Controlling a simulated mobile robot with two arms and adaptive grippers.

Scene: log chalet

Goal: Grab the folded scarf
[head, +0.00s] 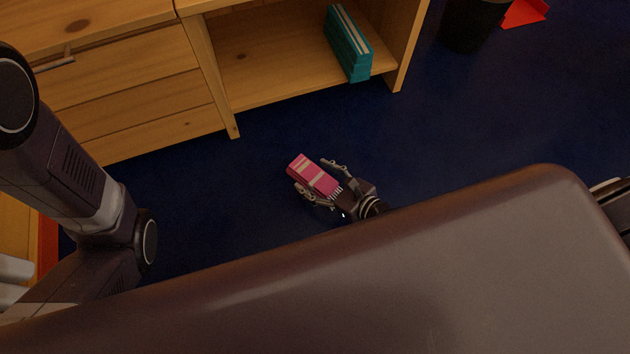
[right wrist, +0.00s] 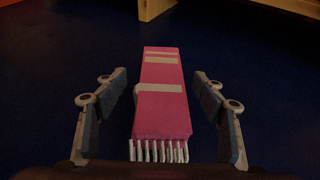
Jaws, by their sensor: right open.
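The folded scarf (head: 314,175) is a pink block with pale stripes and a white fringe. It is on or just above the dark blue floor in front of the wooden cabinet; I cannot tell which. My right gripper (head: 318,178) is open, with one finger on each side of the scarf. In the right wrist view the scarf (right wrist: 161,95) lies lengthwise between the spread fingers, fringe end nearest, with gaps on both sides. My left arm shows at the left of the head view, but its gripper is not visible.
The wooden cabinet (head: 150,85) has drawers and an open shelf holding teal books or binders (head: 347,45). A dark bin (head: 468,22) and a red item (head: 524,11) are at the top right. Blue floor (head: 480,120) to the right is clear.

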